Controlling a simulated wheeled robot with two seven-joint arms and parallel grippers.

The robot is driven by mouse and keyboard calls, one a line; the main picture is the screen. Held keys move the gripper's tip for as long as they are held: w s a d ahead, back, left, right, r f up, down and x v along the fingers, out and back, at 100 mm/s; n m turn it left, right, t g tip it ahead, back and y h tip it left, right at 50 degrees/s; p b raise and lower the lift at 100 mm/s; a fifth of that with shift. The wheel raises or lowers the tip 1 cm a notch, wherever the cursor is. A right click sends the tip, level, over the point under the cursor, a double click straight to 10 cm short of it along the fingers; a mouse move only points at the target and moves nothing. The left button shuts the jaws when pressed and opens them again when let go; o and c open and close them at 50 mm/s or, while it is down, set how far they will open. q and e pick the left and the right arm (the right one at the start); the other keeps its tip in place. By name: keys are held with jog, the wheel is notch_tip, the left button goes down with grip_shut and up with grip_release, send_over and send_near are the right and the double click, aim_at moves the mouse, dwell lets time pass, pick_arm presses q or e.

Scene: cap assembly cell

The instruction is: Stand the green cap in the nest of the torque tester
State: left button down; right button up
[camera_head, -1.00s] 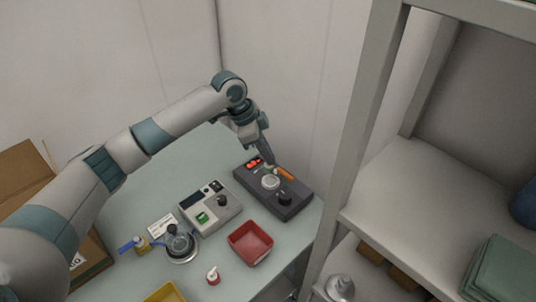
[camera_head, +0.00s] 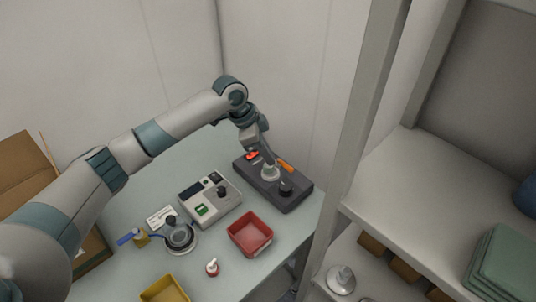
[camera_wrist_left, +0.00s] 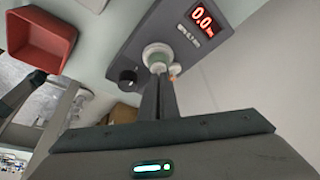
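The torque tester (camera_head: 296,203) is a dark grey box at the back right of the bench. It also shows in the wrist view (camera_wrist_left: 128,48), with a red display reading 0.0. Its round pale nest (camera_head: 270,174) sits on top and appears in the wrist view (camera_wrist_left: 150,49). My left gripper (camera_head: 268,162) points down at the nest, its fingers close together. My right gripper is not in view.
A black knob (camera_head: 286,187) and an orange piece (camera_head: 286,166) are close to the nest. A shelf post (camera_head: 350,130) rises to the right.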

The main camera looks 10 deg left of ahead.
pick_arm(q)
jog(key=shift+w+d+f+p, duration=0.1)
jog(key=shift+d+p, duration=0.25)
jog(key=shift+f, duration=0.55)
dwell(1.2)
jog(key=c, duration=1.9)
grip_release()
jog(key=shift+c, duration=0.2)
jog(key=shift+r+p, duration=0.15)
jog(key=shift+p, duration=0.15)
jog(key=shift+r+p, duration=3.25)
jog(key=shift+r, duration=0.15)
